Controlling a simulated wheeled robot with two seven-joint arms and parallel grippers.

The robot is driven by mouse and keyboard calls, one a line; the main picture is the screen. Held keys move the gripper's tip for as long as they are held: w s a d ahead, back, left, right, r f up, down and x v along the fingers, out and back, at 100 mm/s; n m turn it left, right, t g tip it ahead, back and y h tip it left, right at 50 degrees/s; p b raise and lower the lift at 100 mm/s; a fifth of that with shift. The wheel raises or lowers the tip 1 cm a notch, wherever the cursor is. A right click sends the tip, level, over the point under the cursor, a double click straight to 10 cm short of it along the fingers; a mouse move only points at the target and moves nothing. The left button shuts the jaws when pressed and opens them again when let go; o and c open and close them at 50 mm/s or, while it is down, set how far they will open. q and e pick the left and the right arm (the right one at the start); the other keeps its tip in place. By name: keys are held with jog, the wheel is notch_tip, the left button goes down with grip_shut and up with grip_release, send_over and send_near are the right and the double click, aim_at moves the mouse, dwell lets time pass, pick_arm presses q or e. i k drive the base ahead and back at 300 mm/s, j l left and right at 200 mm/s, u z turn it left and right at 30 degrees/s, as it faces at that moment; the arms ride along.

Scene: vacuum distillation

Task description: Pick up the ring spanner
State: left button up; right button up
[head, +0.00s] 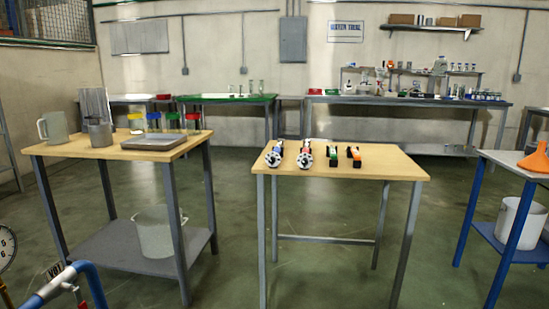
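Several small tools lie in a row on the wooden top of the middle table (340,175). Two at the left have round, silvery, notched heads facing me; one has blue parts (274,159) and the other red parts (305,160). To their right lie a green and black tool (333,158) and an orange and black tool (354,156). I cannot tell at this size which of them is the ring spanner. Neither of my grippers is in view.
A left table holds a jug (53,127), a grey tray (153,142) and colour-capped jars (172,122). At right, a blue-legged table holds an orange funnel (537,158). Blue piping (62,283) and a gauge (5,247) stand at lower left. Floor between tables is clear.

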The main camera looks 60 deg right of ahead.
aim_at(333, 153)
jog(key=z, duration=2.35)
